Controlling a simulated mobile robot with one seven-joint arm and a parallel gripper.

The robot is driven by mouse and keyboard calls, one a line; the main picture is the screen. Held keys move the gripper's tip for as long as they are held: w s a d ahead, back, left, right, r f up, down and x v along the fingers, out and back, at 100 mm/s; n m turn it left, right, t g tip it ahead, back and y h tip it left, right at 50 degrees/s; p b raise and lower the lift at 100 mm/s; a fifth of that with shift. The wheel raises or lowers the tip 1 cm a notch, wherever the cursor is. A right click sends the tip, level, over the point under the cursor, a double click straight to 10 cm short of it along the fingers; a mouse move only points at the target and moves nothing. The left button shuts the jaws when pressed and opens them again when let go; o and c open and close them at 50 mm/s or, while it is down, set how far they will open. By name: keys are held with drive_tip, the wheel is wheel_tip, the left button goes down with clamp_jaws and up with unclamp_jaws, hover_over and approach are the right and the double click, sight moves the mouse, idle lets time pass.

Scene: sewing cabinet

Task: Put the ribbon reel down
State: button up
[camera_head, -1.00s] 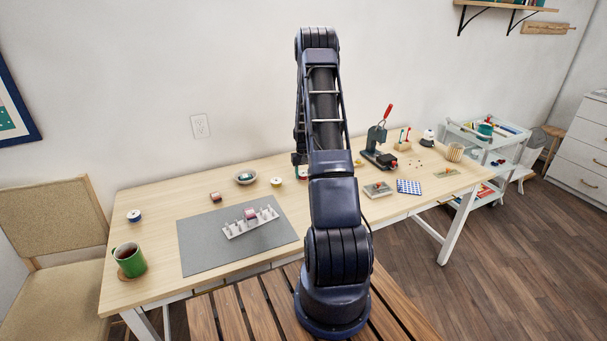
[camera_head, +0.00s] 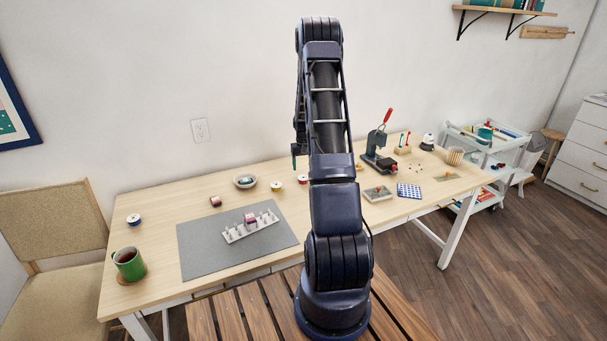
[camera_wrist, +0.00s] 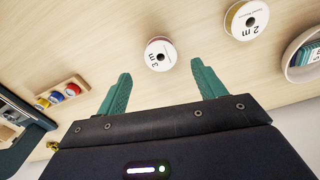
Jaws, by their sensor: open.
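A ribbon reel (camera_wrist: 160,54) with a white face marked "3 m" and a reddish rim rests on the wooden table. It is also seen in the head view (camera_head: 303,179), just left of my arm. My gripper (camera_wrist: 161,69) is open, its two teal fingers apart and empty, with the reel in line with the gap between them and clear of both. In the head view my gripper (camera_head: 297,153) is above the table and partly hidden by my arm. A yellow-rimmed reel (camera_wrist: 246,19) marked "2 m" stands beside the first one, to its left in the head view (camera_head: 276,184).
A bowl (camera_head: 245,182) stands left of the reels. A grey mat (camera_head: 205,255) carries a white peg rack (camera_head: 240,234) with a pink reel. More reels, a green mug (camera_head: 128,264) and a press (camera_head: 378,155) stand on the table (camera_head: 165,200).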

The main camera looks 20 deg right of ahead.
drive_tip(key=s+a+r+t, duration=0.1)
drive_tip(key=s+a+r, duration=0.4)
drive_tip(key=r, duration=0.5)
drive_tip(key=s+a+r+n, duration=0.1)
drive_tip(key=s+a+r, duration=0.4)
drive_tip(key=r, duration=0.5)
drive_tip(key=s+a+r+t, duration=0.1)
drive_tip(key=s+a+r, duration=0.4)
drive_tip(key=r, duration=0.5)
drive_tip(key=s+a+r+t, duration=0.1)
drive_tip(key=s+a, duration=0.3)
drive_tip(key=s, duration=1)
drive_tip(key=s+a+r+n+t, duration=0.1)
drive_tip(key=s+a+r, duration=0.3)
drive_tip(key=s, duration=1)
drive_tip(key=shift+s+r+t, duration=0.15)
drive_tip(key=shift+r+t, duration=0.1)
drive_tip(key=shift+t, duration=0.05)
drive_tip(key=shift+o, duration=0.5)
